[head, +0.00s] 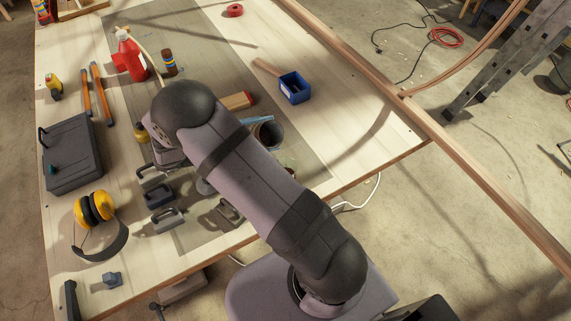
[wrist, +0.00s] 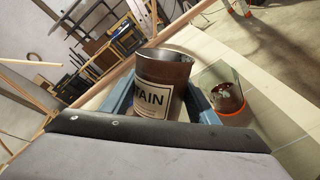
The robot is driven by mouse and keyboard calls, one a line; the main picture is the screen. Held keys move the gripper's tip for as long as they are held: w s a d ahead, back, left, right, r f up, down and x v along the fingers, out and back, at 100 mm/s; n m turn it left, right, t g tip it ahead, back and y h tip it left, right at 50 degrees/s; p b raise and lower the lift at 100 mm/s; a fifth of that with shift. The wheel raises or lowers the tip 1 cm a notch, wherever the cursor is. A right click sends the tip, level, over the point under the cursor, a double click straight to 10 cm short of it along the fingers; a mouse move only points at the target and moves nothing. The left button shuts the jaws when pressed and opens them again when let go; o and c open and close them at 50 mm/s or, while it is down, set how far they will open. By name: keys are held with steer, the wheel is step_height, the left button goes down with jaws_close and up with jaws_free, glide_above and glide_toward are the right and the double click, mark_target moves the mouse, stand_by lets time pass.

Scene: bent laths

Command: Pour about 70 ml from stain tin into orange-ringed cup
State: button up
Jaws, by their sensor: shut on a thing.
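The stain tin (wrist: 172,72), dark with a white label reading "TAIN", is held between the blue fingers of my gripper (wrist: 160,100). In the head view the tin (head: 268,133) shows as a dark round mouth beside a blue finger, partly behind my arm. The orange-ringed cup (wrist: 222,92) is clear and stands on the table just right of the tin in the wrist view. The tin leans somewhat toward the cup. Dark brown patches show in the cup; their level is unclear. I see no stream between them. In the head view the cup is mostly hidden by my arm.
A red bottle (head: 129,57), a dark toolbox (head: 72,152), yellow earmuffs (head: 94,209) and several clamps (head: 160,195) are on the left. A long lath (head: 400,100) runs along the right edge.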

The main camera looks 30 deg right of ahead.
mark_target(248, 128)
steer(key=shift+r, duration=0.15)
stand_by(0.6)
steer(key=shift+w+r+n+p, duration=0.1)
steer(key=shift+r+n+p, duration=0.1)
steer(key=shift+n+p, duration=0.3)
steer(key=shift+w+a+f+n+g+h+b, duration=0.1)
steer(key=shift+w+f+n+g+h+b, duration=0.45)
steer(key=shift+n, duration=0.25)
steer(key=shift+w+a+r+n+g, duration=0.1)
steer(key=shift+w+r+n+g, duration=0.15)
steer(key=shift+w+r+n, duration=0.3)
steer(key=shift+w+a+f+n+h+b, duration=0.1)
steer(key=shift+w+n+h+b, duration=0.2)
steer(key=shift+n, duration=0.3)
steer(key=shift+w+f+n+h+b, duration=0.15)
steer(key=shift+w+n+h+b, duration=0.1)
steer(key=shift+n, duration=0.4)
steer(key=shift+w+a+f+n+h+b, duration=0.1)
steer(key=shift+w+n+h+b, duration=0.15)
steer(key=shift+n, duration=0.35)
